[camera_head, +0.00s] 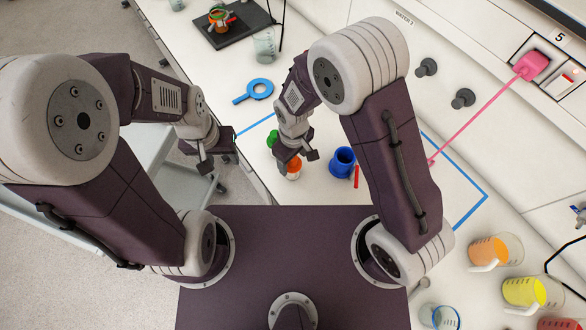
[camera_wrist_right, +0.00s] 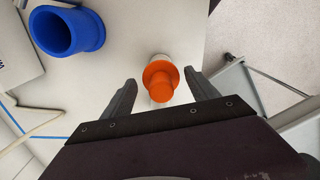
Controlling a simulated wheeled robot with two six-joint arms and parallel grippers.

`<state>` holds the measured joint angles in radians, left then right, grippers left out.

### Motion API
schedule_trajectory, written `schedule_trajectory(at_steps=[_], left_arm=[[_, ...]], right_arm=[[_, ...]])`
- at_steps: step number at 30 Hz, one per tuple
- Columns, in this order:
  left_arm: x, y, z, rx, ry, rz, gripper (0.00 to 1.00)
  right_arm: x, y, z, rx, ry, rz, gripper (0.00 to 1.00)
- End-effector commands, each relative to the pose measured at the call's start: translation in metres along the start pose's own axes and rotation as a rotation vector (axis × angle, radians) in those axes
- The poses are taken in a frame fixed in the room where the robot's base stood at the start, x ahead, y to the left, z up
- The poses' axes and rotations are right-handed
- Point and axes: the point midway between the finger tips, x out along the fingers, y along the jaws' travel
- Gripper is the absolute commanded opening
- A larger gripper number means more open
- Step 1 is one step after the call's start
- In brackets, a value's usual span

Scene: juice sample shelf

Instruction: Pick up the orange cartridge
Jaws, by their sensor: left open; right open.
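The orange cartridge (camera_wrist_right: 160,79) has an orange cap and a pale body. In the right wrist view it stands between the two open fingers of my right gripper (camera_wrist_right: 158,88), with a gap on each side. In the head view the orange cartridge (camera_head: 293,168) is partly covered by my right gripper (camera_head: 297,157), which is just above it. My left gripper (camera_head: 220,160) is open and empty, beyond the left edge of the counter.
A blue cup (camera_head: 343,161) stands just right of the cartridge; it also shows in the right wrist view (camera_wrist_right: 66,31). A green item (camera_head: 272,139) stands close behind the gripper. A red strip (camera_head: 356,177) and a blue magnifier-shaped item (camera_head: 257,90) lie on the counter. Jugs (camera_head: 489,251) stand front right.

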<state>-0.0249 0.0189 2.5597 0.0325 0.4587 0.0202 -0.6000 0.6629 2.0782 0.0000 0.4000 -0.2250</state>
Motion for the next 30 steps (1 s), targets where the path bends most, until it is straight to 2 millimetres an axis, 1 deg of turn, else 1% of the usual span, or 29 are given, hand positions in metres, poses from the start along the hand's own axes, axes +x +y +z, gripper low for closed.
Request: schedule_trajectory(at_steps=[1,4,6,11,12,14,15,17,18,26,30], left_arm=[[0.019,0.000,0.002,0.000,0.000,0.000,0.49],[0.036,-0.001,0.004,0.000,-0.001,0.000,0.49],[0.038,-0.001,0.004,0.000,-0.001,0.000,0.49],[0.034,-0.001,0.004,0.000,0.000,0.000,0.49],[0.034,-0.001,0.004,0.000,0.000,0.000,0.49],[0.034,-0.001,0.004,0.000,0.000,0.000,0.49],[0.034,-0.001,0.004,0.000,0.000,0.000,0.49],[0.034,-0.001,0.004,0.000,0.000,0.000,0.49],[0.034,-0.001,0.004,0.000,0.000,0.000,0.49],[0.033,-0.001,0.004,0.000,0.000,0.000,0.49],[0.027,-0.001,0.003,0.000,0.000,0.000,0.49]], right_arm=[[0.020,0.000,-0.001,0.000,-0.001,0.000,0.68],[0.038,0.000,-0.001,0.000,-0.001,0.000,0.68],[0.041,0.000,-0.001,0.000,0.000,0.000,0.68],[0.037,0.000,-0.001,0.000,0.000,0.000,0.68],[0.037,0.000,-0.001,0.000,0.000,0.000,0.63],[0.037,0.000,-0.001,0.000,0.000,0.000,0.46],[0.037,0.000,-0.001,0.000,0.000,0.000,0.35],[0.037,0.000,-0.001,0.000,0.000,0.000,0.18],[0.037,0.000,-0.001,0.000,0.000,0.000,0.07],[0.036,0.000,-0.001,0.000,0.000,0.000,0.07],[0.030,0.001,-0.002,0.001,0.000,0.000,0.07]])
